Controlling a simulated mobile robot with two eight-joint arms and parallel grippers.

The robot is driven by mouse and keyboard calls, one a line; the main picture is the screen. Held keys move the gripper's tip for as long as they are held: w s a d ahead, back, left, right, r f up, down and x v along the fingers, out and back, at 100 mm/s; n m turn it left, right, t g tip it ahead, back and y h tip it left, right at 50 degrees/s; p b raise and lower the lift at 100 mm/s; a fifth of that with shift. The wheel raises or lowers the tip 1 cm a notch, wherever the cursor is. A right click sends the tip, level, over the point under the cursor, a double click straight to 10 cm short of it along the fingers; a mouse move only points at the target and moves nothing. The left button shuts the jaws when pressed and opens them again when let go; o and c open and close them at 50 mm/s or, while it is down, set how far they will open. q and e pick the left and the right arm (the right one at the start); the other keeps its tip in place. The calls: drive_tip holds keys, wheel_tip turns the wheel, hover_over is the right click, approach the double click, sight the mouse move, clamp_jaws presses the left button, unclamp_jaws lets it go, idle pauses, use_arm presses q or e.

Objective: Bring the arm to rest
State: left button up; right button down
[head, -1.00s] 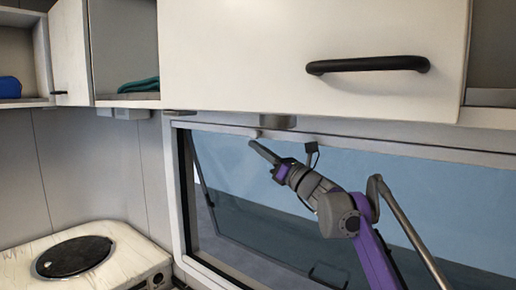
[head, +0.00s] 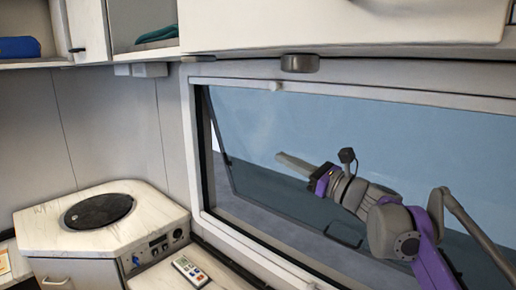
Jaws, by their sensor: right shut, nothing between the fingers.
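My right gripper (head: 297,165) is shut and empty, its fingers together and pointing left. It is in front of the window (head: 270,125), apart from anything I can make out. My right arm (head: 400,225), grey and purple, comes in from the lower right and bends at a joint low in the picture. My left gripper is not in the head view.
White overhead cabinets (head: 330,20) run along the top, with a dark round fitting (head: 300,62) beneath. A counter with a round black plate (head: 99,211) is at the lower left. A remote control (head: 190,271) lies on the ledge beside it.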

drive_tip(key=s+a+f+n+g+h, duration=0.25)
drive_tip(key=s+f+n, duration=0.45)
drive_tip(key=f, duration=0.5)
drive_tip(key=s+a+f+n+g+h, duration=0.2)
drive_tip(key=s+f+n+g+h, duration=0.15)
drive_tip(key=s+f+n, duration=0.45)
drive_tip(key=s+d+f+n+g+h, duration=0.1)
drive_tip(key=s+d+f+n+h, duration=0.3)
drive_tip(key=s+f, duration=0.5)
drive_tip(key=s+d+f+n+g+h, duration=0.1)
drive_tip(key=s+d+f+n+h, duration=0.3)
drive_tip(key=s+f, duration=0.5)
wheel_tip(320, 180, down, 6)
drive_tip(key=d+n, duration=0.2)
drive_tip(key=d, duration=0.1)
drive_tip(key=shift+s+f+h, duration=0.15)
drive_tip(key=shift+s+h, duration=0.15)
drive_tip(key=shift+s, duration=0.05)
